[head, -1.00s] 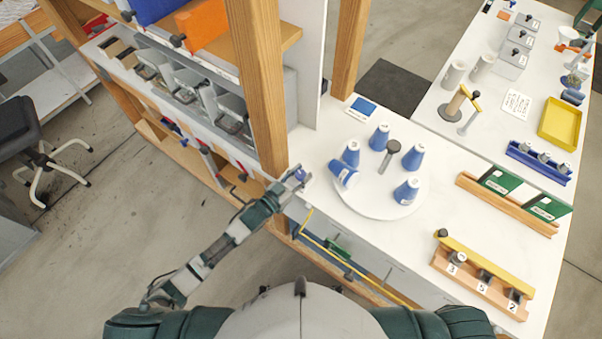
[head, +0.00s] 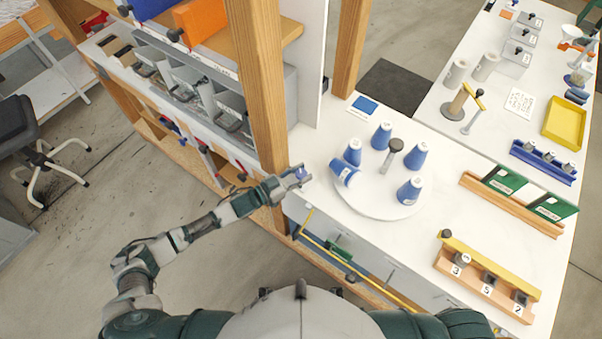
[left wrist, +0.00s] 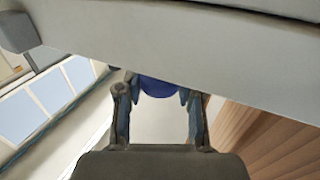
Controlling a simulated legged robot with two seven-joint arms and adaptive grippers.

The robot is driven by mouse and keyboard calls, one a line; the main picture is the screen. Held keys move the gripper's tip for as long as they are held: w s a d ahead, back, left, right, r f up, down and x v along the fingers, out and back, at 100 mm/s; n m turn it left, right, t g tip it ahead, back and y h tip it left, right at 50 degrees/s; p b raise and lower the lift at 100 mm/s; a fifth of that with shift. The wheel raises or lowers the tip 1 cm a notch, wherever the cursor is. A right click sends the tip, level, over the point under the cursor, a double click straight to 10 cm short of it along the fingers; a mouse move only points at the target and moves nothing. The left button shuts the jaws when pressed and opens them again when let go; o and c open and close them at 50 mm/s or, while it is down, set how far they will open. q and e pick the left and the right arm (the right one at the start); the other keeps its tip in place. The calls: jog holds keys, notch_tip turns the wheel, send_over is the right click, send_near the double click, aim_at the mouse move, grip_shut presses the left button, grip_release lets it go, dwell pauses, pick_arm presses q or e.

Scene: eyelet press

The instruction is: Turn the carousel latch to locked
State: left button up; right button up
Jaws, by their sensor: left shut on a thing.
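The carousel is a white round disc (head: 345,207) on the white bench, with several blue cones (head: 416,157) on it and a dark-topped post (head: 395,146) at its middle. One cone (head: 344,174) leans at the near left. My left gripper (head: 298,175) is at the bench's left edge, just left of the disc. It is shut on a small blue knob, seen between the fingertips in the left wrist view (left wrist: 158,87). The knob seems to be the latch; the fingers and a pale panel hide most of it, so its setting cannot be told. My right gripper is out of view.
A wooden post (head: 258,90) and a shelf with grey bins (head: 190,85) stand close left of the gripper. Wooden racks (head: 483,285) stand at the right. A yellow rail (head: 325,245) runs below the bench edge.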

aim_at(301, 172)
pick_arm(q)
jog(key=o, duration=1.2)
jog(key=shift+w, duration=0.15)
jog(key=shift+c, duration=0.2)
notch_tip(301, 172, up, 10)
jog(key=shift+f, duration=0.1)
